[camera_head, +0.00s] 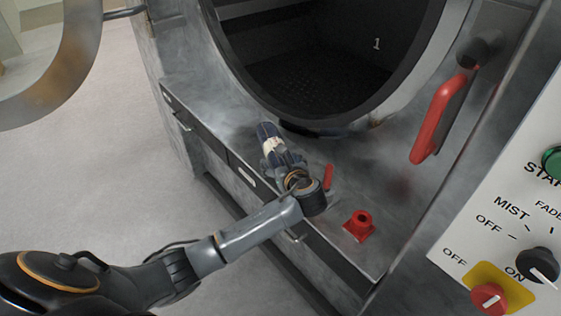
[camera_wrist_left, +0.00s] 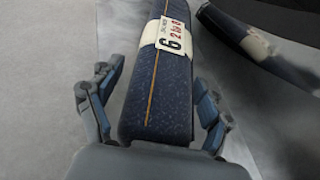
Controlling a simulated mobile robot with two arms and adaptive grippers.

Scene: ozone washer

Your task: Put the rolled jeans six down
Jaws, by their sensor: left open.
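The rolled jeans six (camera_wrist_left: 160,85) are a dark blue roll with an orange stitch line and a pale band with a tag reading 6. In the head view the roll (camera_head: 266,131) is at the grey metal ledge (camera_head: 215,115) below the round opening. My left gripper (camera_head: 283,160) is at the roll's near end and hides part of it. In the left wrist view its open fingers (camera_wrist_left: 157,100) stand on both sides of the roll, with gaps showing. I cannot tell if the roll's underside touches the ledge. My right gripper is not in view.
The washer's round opening (camera_head: 330,60) is dark inside, marked 1. A red handle (camera_head: 440,115) and a red knob (camera_head: 361,224) are to the right. In the wrist view a dark banded shape (camera_wrist_left: 255,45) lies at upper right, either another roll or a reflection.

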